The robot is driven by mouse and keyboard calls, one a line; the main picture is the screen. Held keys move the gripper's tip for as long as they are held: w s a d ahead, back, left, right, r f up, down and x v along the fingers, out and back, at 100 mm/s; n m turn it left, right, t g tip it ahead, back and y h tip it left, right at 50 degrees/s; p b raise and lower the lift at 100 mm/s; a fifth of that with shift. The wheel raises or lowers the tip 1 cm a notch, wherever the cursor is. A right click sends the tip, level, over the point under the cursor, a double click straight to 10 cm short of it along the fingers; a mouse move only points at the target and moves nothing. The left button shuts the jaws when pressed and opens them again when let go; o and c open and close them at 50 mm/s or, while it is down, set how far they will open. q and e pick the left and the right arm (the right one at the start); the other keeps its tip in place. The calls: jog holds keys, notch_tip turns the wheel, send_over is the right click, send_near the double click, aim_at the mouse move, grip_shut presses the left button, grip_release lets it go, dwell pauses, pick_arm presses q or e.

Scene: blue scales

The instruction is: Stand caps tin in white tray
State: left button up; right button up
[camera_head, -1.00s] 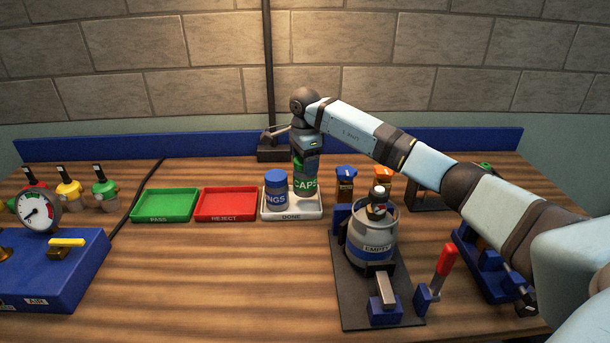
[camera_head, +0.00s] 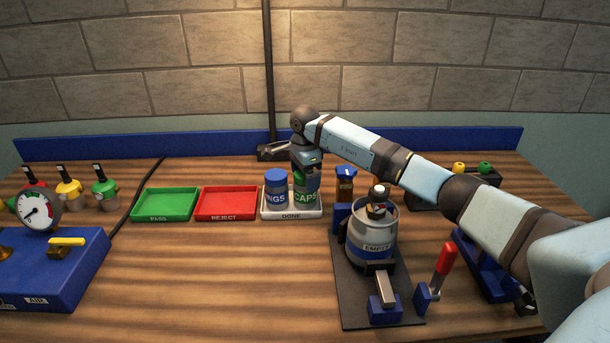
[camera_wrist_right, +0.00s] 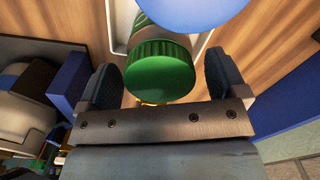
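The caps tin (camera_head: 305,197), green with a green lid, stands upright in the white tray (camera_head: 291,216) marked DONE. A blue-lidded tin (camera_head: 276,192) stands in the same tray just left of it. My right gripper (camera_head: 308,174) is directly over the caps tin and hides part of its lid. In the right wrist view, the green lid (camera_wrist_right: 160,72) lies between my two fingers, with a gap showing on the right side, so the gripper (camera_wrist_right: 163,82) looks open. The blue lid (camera_wrist_right: 190,10) shows beyond it. My left gripper is not in view.
A red tray (camera_head: 226,216) and a green tray (camera_head: 165,217) lie left of the white tray. A blue-capped bottle (camera_head: 345,182) stands to its right. The can marked EMPTY (camera_head: 372,240) sits in a fixture in front. The table's front middle is clear.

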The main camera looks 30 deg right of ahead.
jog(key=shift+r, duration=0.1)
notch_tip(320, 180, up, 12)
dwell(0.5)
dwell(0.5)
